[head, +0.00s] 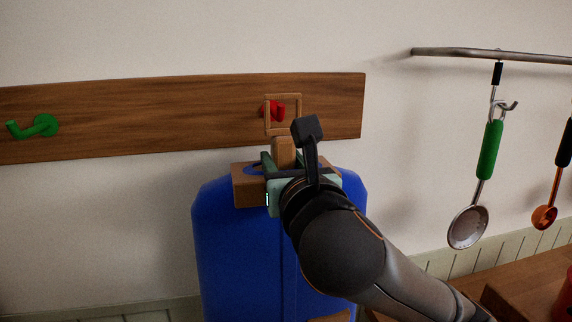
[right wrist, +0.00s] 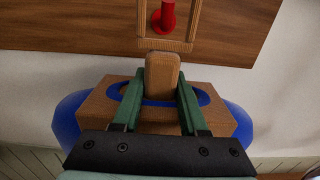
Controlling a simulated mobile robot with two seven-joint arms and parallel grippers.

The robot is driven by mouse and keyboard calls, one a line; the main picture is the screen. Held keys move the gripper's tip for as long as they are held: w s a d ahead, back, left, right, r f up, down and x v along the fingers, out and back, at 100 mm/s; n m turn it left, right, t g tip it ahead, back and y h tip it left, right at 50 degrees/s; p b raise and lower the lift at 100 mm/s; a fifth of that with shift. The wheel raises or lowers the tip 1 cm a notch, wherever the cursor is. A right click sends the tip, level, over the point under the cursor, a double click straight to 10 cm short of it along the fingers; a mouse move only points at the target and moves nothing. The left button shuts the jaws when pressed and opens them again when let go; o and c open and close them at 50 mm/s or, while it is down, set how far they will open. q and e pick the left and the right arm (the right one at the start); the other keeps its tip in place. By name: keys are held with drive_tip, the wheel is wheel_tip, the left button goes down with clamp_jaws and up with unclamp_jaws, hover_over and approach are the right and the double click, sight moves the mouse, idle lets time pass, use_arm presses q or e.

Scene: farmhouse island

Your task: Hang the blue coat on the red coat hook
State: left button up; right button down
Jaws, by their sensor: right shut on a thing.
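The blue coat (head: 225,245) hangs upright below the wooden board, held by my right gripper (head: 283,165). Its top has a brown collar block, a wooden tab and a square wooden loop (head: 297,115). In the right wrist view, the green fingers (right wrist: 157,100) are shut on the tab (right wrist: 162,75) below the loop. The red coat hook (head: 274,110) shows through the loop in the head view. It also shows inside the loop's outline in the right wrist view (right wrist: 166,16). I cannot tell whether the loop is around the hook or in front of it. My left gripper is not in view.
The wooden board (head: 160,115) on the wall also carries a green hook (head: 35,126) at the left. At the right, a metal rail (head: 480,53) holds a green-handled ladle (head: 488,150) and an orange utensil (head: 556,185). A wooden surface (head: 520,275) is at the lower right.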

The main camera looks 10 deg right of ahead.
drive_tip(key=shift+w, duration=1.8)
drive_tip(key=shift+w+f, duration=0.5)
drive_tip(key=shift+f, duration=0.3)
drive_tip(key=shift+f, duration=0.15)
drive_tip(key=c, duration=0.8)
unclamp_jaws()
drive_tip(key=shift+c, duration=0.2)
drive_tip(key=o, duration=0.6)
drive_tip(key=shift+c, duration=0.2)
